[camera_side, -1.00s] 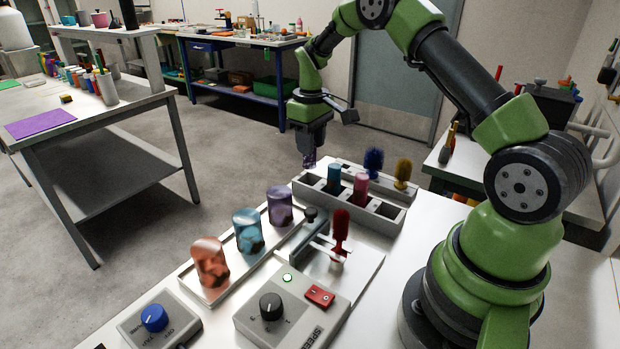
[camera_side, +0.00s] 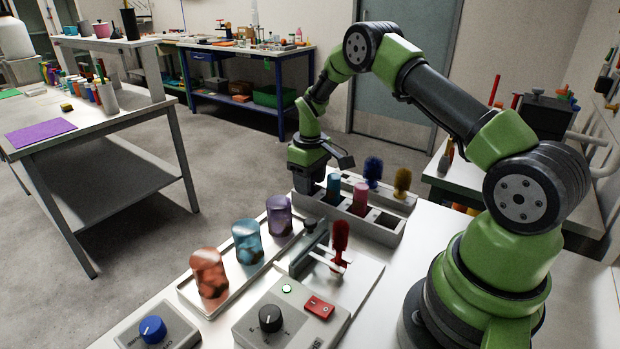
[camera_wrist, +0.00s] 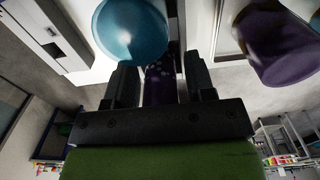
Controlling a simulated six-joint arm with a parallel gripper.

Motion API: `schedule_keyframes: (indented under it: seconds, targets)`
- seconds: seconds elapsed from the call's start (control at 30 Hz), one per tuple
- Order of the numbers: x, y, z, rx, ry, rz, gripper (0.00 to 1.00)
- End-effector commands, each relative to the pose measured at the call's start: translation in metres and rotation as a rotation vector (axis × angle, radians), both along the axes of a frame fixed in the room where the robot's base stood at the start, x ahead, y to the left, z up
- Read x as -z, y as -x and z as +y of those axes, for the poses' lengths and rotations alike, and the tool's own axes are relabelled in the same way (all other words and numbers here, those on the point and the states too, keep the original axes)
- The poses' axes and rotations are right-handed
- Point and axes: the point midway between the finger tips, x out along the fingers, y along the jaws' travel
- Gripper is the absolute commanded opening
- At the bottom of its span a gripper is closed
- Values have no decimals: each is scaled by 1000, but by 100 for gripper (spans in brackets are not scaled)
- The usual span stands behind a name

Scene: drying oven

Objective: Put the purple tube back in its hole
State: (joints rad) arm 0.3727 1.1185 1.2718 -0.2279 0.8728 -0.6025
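The purple tube (camera_wrist: 160,85) shows between the two fingers of my gripper (camera_wrist: 161,88) in the wrist view, with a finger close on each side. In the side view my gripper (camera_side: 308,186) points down at the left end of the grey rack (camera_side: 376,232). The purple tube is hidden there, so I cannot tell how deep it sits in a hole. A teal tube (camera_side: 333,188) stands in the rack just right of my gripper, and a pink tube (camera_side: 359,198) stands further right. An empty opening shows at the rack's right end.
A blue brush (camera_side: 373,169) and a yellow brush (camera_side: 402,182) stand at the rack's back. A red brush (camera_side: 340,236) stands in front. Purple (camera_side: 278,215), blue (camera_side: 247,241) and orange (camera_side: 209,272) containers stand on a white tray at left. Control boxes lie in front.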

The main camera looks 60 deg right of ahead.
Motion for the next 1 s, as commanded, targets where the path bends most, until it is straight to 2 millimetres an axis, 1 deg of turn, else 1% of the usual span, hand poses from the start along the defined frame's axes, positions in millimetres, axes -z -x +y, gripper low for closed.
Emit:
schedule_keyframes:
  seconds: [0.27, 0.4, 0.47, 0.57, 0.7, 0.8, 0.9, 1.0]
  targets:
    - [0, 0, 0, 0, 0, 0, 57]
    - [-9, 0, 0, 1, 0, -1, 57]
    - [-18, -1, 0, 0, 1, -3, 57]
    - [-39, -1, 0, 1, 2, -4, 57]
    - [-71, -1, 0, 1, 3, -5, 57]
    - [-91, -1, 0, 1, 2, -4, 57]
    - [-107, 0, 0, 0, 1, -3, 57]
    - [-118, 0, 0, 0, 2, -1, 57]
